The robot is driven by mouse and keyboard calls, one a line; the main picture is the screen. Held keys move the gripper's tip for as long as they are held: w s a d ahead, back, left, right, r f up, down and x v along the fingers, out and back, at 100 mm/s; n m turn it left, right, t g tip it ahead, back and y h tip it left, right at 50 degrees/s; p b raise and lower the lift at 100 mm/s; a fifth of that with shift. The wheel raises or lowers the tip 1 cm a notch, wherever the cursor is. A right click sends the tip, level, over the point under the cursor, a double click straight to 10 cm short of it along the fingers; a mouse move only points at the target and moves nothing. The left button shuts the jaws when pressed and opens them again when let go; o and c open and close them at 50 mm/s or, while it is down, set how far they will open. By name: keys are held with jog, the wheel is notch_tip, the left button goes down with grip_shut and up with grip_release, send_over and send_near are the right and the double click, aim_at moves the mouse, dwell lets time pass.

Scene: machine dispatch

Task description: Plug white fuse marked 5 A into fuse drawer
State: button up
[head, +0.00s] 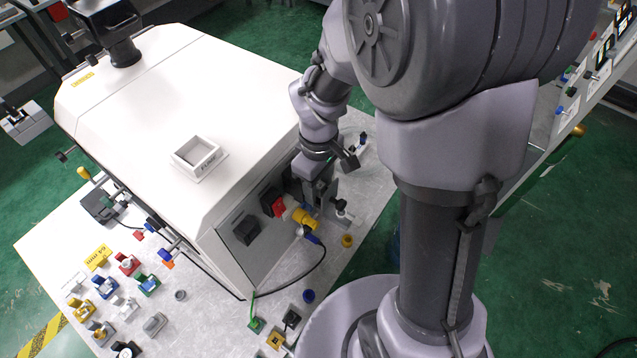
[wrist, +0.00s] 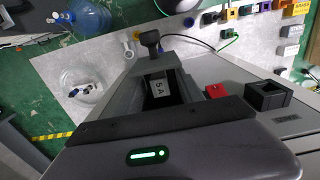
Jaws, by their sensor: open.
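The pale fuse marked 5 A (wrist: 158,88) shows in the wrist view inside a dark recess, its label facing up. The recess belongs to the grey fuse drawer (wrist: 176,70), which sticks out of the machine's side panel and has a black knob handle (wrist: 150,40) at its outer end. The handle also shows in the head view (head: 341,205). I cannot tell how deep the fuse sits. My gripper (head: 318,196) is open, close over the drawer beside the panel. In the wrist view its body hides the near side, and its fingertips are not clear.
A clear bowl (wrist: 82,92) with small parts stands beside the drawer. Several coloured parts crowd the table's (head: 215,312) front left.

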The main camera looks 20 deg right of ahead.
jog(key=shift+r+p, duration=1.45)
jog(key=shift+r, duration=0.3)
jog(key=shift+r, duration=0.1)
